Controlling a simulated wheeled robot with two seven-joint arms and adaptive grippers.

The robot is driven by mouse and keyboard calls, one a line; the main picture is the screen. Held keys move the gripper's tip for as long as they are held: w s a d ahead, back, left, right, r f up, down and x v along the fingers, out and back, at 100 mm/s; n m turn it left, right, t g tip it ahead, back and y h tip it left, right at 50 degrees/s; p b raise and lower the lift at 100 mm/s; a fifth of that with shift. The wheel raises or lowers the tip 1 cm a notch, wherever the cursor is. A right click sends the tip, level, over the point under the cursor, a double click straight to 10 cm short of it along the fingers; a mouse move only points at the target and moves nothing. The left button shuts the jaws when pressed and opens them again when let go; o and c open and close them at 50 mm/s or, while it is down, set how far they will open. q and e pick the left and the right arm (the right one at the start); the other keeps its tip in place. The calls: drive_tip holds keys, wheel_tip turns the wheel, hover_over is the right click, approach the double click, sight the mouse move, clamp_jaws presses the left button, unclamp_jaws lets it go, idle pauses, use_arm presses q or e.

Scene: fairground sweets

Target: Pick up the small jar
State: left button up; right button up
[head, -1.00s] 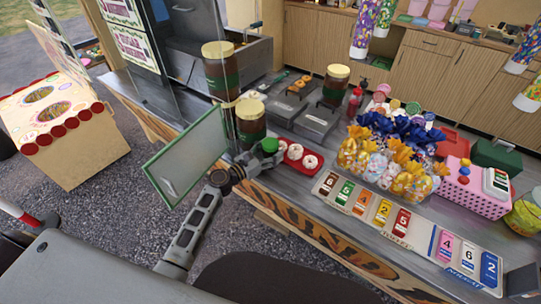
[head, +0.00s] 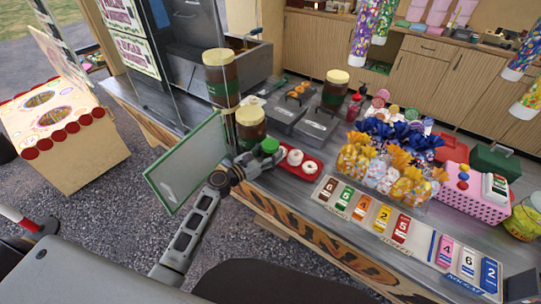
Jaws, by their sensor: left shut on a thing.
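A small jar with a green lid (head: 269,146) shows at the counter's front edge, beside the red doughnut tray. Mostly its lid shows; its body is largely hidden by my gripper. My left gripper (head: 256,158) reaches in from below and is shut on this jar. I cannot tell whether the jar's base touches the counter. Larger brown jars with cream lids stand close behind: a short one (head: 250,126), a tall one (head: 219,78) and another (head: 335,90) farther right. My right gripper is not in view.
A green-framed glass panel (head: 187,160) stands left of my gripper. The red tray (head: 314,171) with white doughnuts is close on the right. Wrapped sweets (head: 388,180), price cards (head: 362,208) and a pink dotted box (head: 468,195) crowd the counter farther right.

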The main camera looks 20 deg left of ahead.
sight(270, 144)
use_arm(q)
wheel_tip(270, 144, up, 8)
drive_tip(key=shift+f+p, duration=0.15)
drive_tip(key=shift+p, duration=0.9)
